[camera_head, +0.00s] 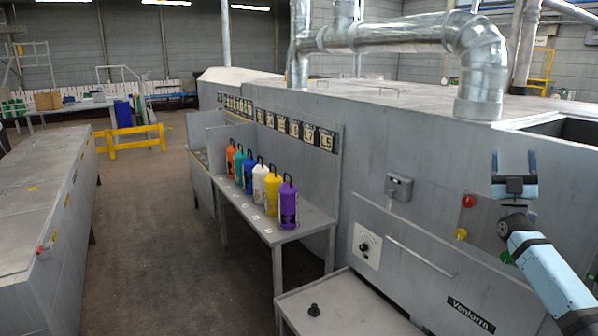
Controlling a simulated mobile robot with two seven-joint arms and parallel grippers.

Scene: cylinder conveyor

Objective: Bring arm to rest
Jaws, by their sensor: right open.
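My right gripper (514,172) is at the right side of the head view, raised in front of the grey machine. My blue and black right arm comes in from the lower right corner. My left gripper does not show. A row of cylinders with black handles stands upright on a grey table: purple (289,204), yellow (272,194), white (259,183), blue (249,174), teal (239,165) and orange (230,157). The right gripper is well apart from them.
The grey machine (420,160) with a silver duct (400,34) fills the right. A low grey surface (345,308) with a black knob (314,310) is in front. A long grey bench (35,190) stands left. The floor (150,240) between is clear. A yellow barrier (133,142) stands behind.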

